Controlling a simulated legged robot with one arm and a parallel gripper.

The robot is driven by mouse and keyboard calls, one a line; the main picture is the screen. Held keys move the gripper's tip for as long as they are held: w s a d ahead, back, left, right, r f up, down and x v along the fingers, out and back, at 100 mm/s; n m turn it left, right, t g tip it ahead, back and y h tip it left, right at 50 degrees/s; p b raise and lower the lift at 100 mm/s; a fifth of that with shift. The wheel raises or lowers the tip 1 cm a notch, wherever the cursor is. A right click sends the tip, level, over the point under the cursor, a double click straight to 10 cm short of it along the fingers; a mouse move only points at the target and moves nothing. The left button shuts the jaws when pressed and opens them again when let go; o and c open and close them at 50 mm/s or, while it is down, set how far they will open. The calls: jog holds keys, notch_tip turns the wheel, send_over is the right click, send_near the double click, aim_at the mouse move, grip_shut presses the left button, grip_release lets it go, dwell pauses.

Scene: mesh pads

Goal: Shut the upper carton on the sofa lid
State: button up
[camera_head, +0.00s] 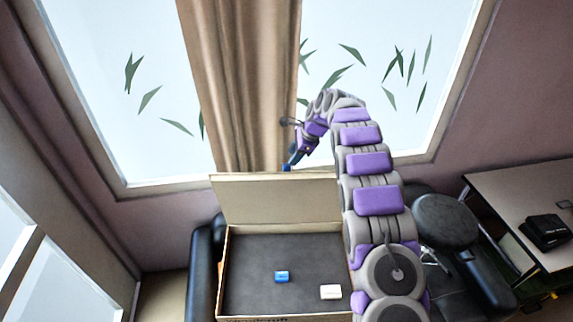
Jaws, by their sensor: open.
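The carton (225,272) stands open in the lower middle of the head view, with a dark grey inside. Its lid (262,198) stands raised at the back edge, close to upright. A small blue item (282,277) and a small white item (330,292) lie inside on the carton's floor. My gripper (288,166) is small in view, above the lid's top edge near its middle. It is open, with nothing seen between its fingers. I cannot tell whether its tip touches the lid. My arm hides the carton's right side and part of the lid's right end.
A black sofa arm (203,270) shows left of the carton. A dark round stool (446,220) and a desk (520,190) with a black box (547,232) stand at the right. A brown curtain (240,80) hangs behind the lid between bright windows.

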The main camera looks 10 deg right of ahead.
aim_at(287, 166)
jog(key=p+x, duration=0.1)
jog(key=x, duration=0.6)
jog(key=shift+s, duration=0.1)
grip_shut()
dwell(0.5)
